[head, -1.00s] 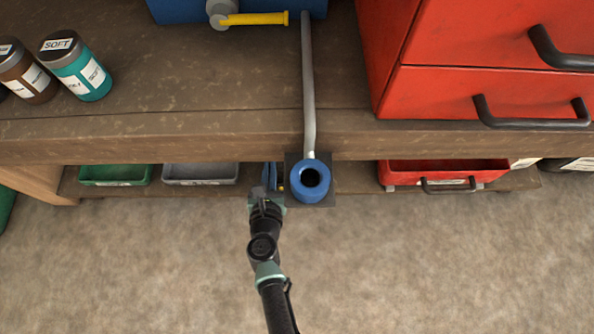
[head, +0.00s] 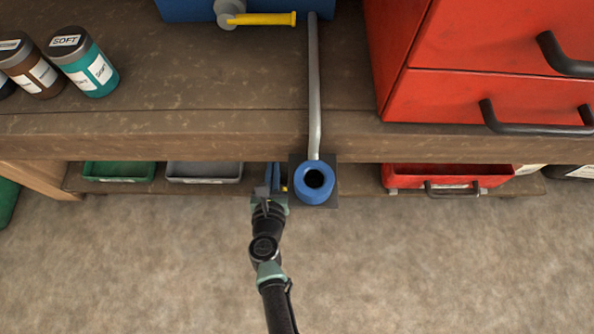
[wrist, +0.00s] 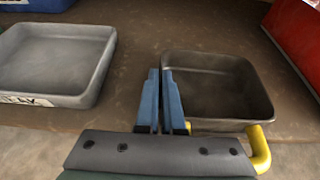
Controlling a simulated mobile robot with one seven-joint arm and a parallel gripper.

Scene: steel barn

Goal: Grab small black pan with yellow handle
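The black pan (wrist: 215,85) is a dark, shallow rectangular tray on the lower shelf, right of centre in the wrist view. Its yellow handle (wrist: 260,150) sticks out from its near right side, partly behind my gripper's body. In the head view a bit of the yellow handle (head: 284,188) shows beside my gripper; the bench and vise hide the pan. My gripper (wrist: 160,72) has its blue fingers almost together at the pan's left side, away from the handle. The right finger overlaps the pan's left wall; contact is unclear. My gripper also shows in the head view (head: 273,180).
A grey tray (wrist: 55,60) lies left of the pan, with bare shelf between. A red bin (head: 440,175) is to the right. The vise (head: 315,183) hangs at the bench edge (head: 180,145), close right of my gripper. Floor in front is clear.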

